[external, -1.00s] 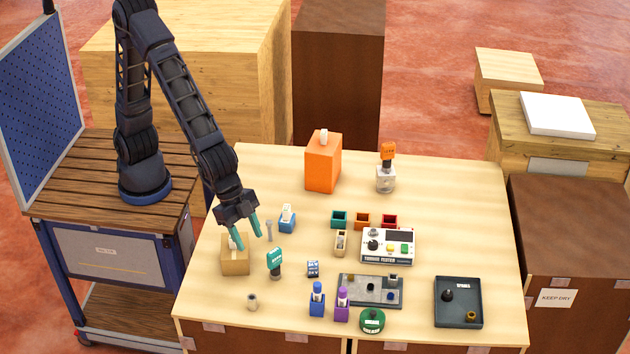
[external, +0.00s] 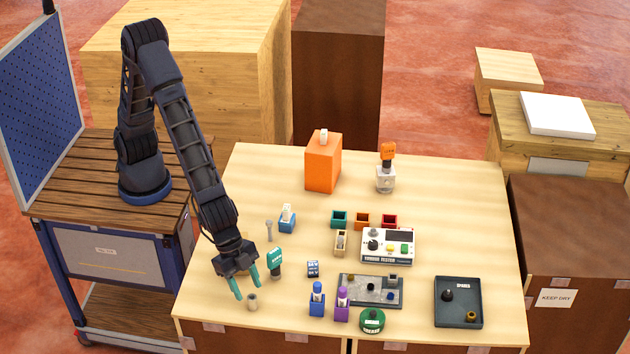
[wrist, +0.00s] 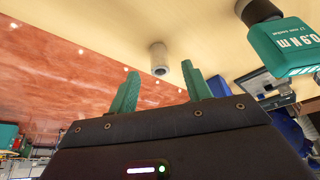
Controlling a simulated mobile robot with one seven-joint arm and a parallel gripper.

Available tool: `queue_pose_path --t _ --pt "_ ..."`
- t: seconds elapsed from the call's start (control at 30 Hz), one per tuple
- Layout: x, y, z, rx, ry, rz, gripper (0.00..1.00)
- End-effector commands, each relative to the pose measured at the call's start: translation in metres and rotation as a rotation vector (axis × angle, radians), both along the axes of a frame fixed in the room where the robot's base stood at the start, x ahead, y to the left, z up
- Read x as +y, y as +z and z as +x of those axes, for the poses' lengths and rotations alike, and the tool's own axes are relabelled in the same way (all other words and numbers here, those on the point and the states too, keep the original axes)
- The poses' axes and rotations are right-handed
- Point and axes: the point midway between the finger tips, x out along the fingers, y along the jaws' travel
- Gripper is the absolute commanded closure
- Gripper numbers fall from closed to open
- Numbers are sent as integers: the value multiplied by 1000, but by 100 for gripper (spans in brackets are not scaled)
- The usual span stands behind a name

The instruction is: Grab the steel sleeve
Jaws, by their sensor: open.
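The steel sleeve (external: 252,302) is a small grey-beige hollow cylinder standing upright near the table's front left edge. It also shows in the wrist view (wrist: 158,62), beyond the fingertips and in the gap between them. My gripper (external: 247,291) has two green fingers, spread apart and empty, pointing down just above and behind the sleeve. The fingers also show in the wrist view (wrist: 160,72). I see no contact with the sleeve.
A teal torque driver (external: 275,262) stands close to the right finger; its head fills the wrist view's upper right (wrist: 285,45). The table's front edge is near.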

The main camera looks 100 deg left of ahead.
Motion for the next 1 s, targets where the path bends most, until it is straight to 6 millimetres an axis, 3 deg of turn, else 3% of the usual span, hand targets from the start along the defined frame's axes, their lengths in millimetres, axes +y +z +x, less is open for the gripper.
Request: queue_pose_path --t 0.33,0.63,0.87,1.0 --pt "-12 -37 14 1 0 2 51" --pt "-13 -43 16 0 0 1 51" --pt "-13 -43 16 1 0 1 96" --pt "-13 -42 16 0 0 0 100"
